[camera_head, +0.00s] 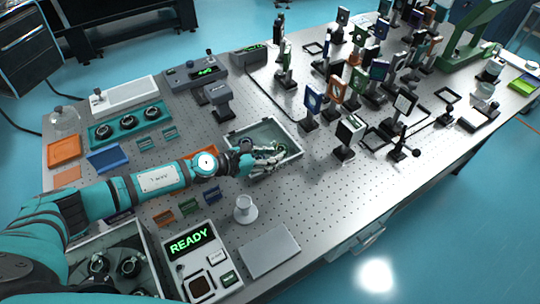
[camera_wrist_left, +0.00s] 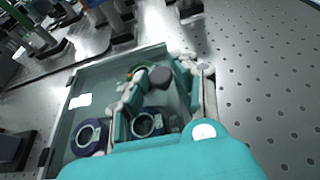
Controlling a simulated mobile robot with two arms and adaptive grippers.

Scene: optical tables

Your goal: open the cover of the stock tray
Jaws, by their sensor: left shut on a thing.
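The stock tray (camera_head: 298,148) is a grey rectangular box near the middle of the table. Its cover (camera_wrist_left: 104,84) looks like a clear pane with a white label, and ring-shaped parts (camera_wrist_left: 88,137) show below it. Dark hinge-like pieces sit along the tray's left edge in the wrist view. My left gripper (camera_head: 270,156) is over the tray's near side. In the wrist view its fingers (camera_wrist_left: 160,80) are closed about a dark round knob (camera_wrist_left: 160,77). I cannot tell whether the cover is lifted. My right gripper is not in view.
A white cup-like stand (camera_head: 245,210), a flat grey plate (camera_head: 270,252) and a READY panel (camera_head: 190,243) are nearer the front. Many optic mounts (camera_head: 335,90) crowd the back right. A teal tray (camera_head: 130,124) stands at left. Right of the stock tray's front corner, the table is bare.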

